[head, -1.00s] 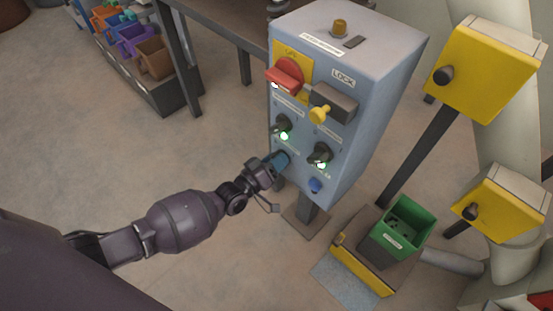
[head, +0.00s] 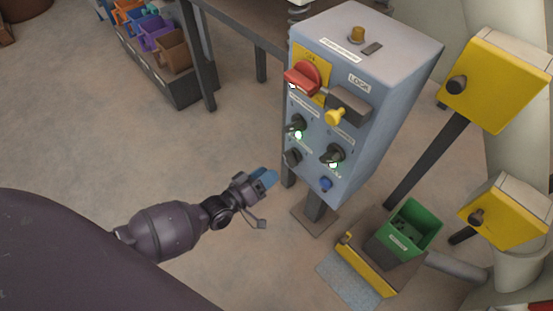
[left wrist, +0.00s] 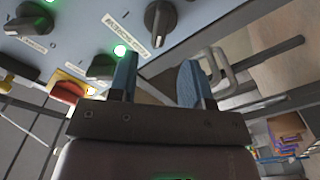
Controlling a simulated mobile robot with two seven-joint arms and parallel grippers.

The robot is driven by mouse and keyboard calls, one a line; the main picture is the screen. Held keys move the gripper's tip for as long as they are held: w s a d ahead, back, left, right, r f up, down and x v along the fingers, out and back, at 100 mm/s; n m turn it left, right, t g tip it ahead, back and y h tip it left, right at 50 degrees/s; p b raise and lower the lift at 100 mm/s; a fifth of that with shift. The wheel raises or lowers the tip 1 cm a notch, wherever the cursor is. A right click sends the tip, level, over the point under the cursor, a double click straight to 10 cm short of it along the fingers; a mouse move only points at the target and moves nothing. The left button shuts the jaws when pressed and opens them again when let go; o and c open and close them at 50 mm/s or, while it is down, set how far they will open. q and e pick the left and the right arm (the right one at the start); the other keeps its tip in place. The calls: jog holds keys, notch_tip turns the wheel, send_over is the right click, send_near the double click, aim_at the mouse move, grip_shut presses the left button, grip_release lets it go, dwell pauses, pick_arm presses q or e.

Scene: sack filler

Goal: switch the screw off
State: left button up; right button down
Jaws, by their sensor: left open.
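The blue-grey control box (head: 352,145) stands on a post right of centre in the head view. Its front has an upper-left dark knob (head: 297,123) and a right dark knob (head: 336,153), each with a lit green lamp. A lower-left dark knob (head: 293,157) shows no lit lamp; it also shows in the left wrist view (left wrist: 160,20).
The box also has a red handle (head: 301,77), a yellow padlock (head: 336,117) and a blue button (head: 326,184). Yellow boxes (head: 498,80) on posts and a green bin (head: 410,228) stand to the right. Coloured bins (head: 155,33) are at the back left. The floor left of the box is clear.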

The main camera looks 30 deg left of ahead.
pick_arm(q)
jog(key=shift+v, duration=1)
dwell(0.7)
dwell(0.6)
dwell(0.4)
